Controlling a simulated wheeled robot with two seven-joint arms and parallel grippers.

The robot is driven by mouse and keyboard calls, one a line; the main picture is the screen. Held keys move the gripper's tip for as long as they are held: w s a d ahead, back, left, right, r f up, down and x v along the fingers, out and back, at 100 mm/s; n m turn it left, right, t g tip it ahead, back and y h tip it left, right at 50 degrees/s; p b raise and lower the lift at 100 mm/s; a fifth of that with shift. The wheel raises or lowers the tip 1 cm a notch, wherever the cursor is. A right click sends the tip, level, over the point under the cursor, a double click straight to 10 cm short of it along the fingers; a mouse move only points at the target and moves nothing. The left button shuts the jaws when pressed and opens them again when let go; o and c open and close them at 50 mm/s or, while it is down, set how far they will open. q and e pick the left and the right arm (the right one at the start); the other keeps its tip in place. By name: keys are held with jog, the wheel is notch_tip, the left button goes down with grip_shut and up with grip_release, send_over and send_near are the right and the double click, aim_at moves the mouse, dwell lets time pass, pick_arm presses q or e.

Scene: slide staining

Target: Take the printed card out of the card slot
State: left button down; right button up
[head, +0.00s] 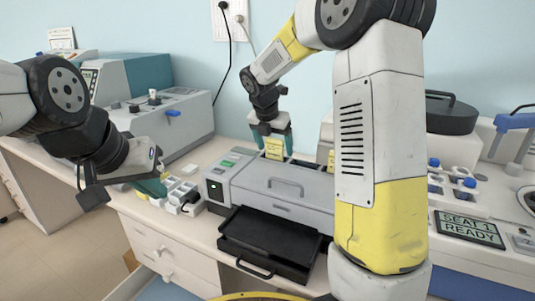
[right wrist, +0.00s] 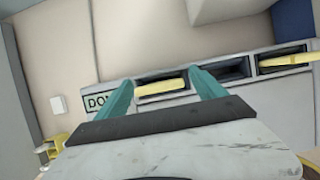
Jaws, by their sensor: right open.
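The yellow printed card (head: 274,148) stands at the back of the grey machine, below my right gripper (head: 272,130). In the right wrist view the card (right wrist: 161,88) shows as a yellow strip in the card slot (right wrist: 150,78), beside a "DON…" display (right wrist: 98,102). My right gripper (right wrist: 161,92) is open, with one teal finger on each side of the card. I cannot tell whether the fingers touch it. My left gripper (head: 152,187) hangs at the left above the bench edge, away from the card; its jaw opening is unclear.
The grey machine (head: 285,188) has a lid handle and a black tray (head: 266,243) at its front. Another yellow piece (right wrist: 286,60) sits in a slot further right, beyond a dark empty-looking slot (right wrist: 222,72). A white rack (head: 178,193) stands near my left gripper.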

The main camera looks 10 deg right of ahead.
jog(key=shift+c, duration=0.2)
jog(key=c, duration=1.5)
jog(key=shift+r, duration=0.15)
jog(key=shift+c, duration=0.2)
